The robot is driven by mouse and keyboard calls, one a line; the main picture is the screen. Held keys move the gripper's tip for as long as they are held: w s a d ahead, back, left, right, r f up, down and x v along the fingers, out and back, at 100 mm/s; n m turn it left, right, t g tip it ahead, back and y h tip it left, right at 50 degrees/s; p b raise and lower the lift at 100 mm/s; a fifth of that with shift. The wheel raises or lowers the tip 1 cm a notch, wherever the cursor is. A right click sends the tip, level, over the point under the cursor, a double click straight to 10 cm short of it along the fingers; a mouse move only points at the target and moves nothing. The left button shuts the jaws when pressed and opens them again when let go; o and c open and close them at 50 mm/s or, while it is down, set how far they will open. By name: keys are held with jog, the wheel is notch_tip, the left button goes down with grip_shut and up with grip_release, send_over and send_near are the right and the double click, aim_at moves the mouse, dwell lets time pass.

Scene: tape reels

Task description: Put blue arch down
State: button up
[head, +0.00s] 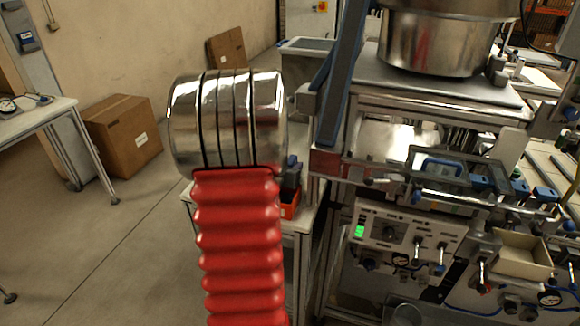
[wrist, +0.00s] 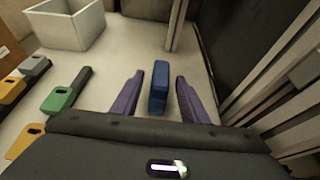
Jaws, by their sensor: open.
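In the wrist view a blue block-like piece (wrist: 158,92), likely the blue arch, stands on a pale surface between the two purple fingers of my gripper (wrist: 158,77). The fingers are open, with a visible gap on each side of it. Its underside is hard to see, so I cannot tell an arch opening from this angle. In the head view my red ribbed arm with its shiny metal joint hides the gripper and the piece.
In the wrist view a white bin (wrist: 68,24) stands at the upper left. A green-ended piece (wrist: 62,97), a yellow-ended one (wrist: 22,140) and a grey one (wrist: 36,68) lie at the left. A dark panel (wrist: 240,40) borders the right.

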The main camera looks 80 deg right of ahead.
jog(key=shift+v, duration=5.1)
jog(key=shift+w+r, duration=0.1)
jog(key=shift+w+a+r+m, duration=0.25)
jog(key=shift+m, duration=0.05)
jog(key=w+a+r+m+t+y, duration=0.1)
jog(key=w+a+r+m, duration=0.1)
jog(key=w+a+m, duration=0.35)
jog(key=w+a+r+m+y, duration=0.1)
jog(key=w+a+m, duration=0.1)
jog(key=a, duration=0.6)
jog(key=w+a+r+m+t+y, duration=0.1)
jog(key=w+a+r+m, duration=0.1)
jog(key=w+a+m, duration=0.35)
jog(key=a+m+t+y, duration=0.1)
jog(key=a+y, duration=0.2)
jog(key=a, duration=0.8)
jog(key=w+a+m+t+y, duration=0.1)
jog(key=a+y, duration=0.3)
jog(key=a, duration=0.7)
jog(key=w+a+r+m+t+y, duration=0.1)
jog(key=a+t+y, duration=0.1)
jog(key=a, duration=1)
jog(key=shift+t+y, duration=0.4)
jog(key=shift+y, duration=0.3)
jog(key=shift+o, duration=0.7)
jog(key=shift+w+r, duration=0.1)
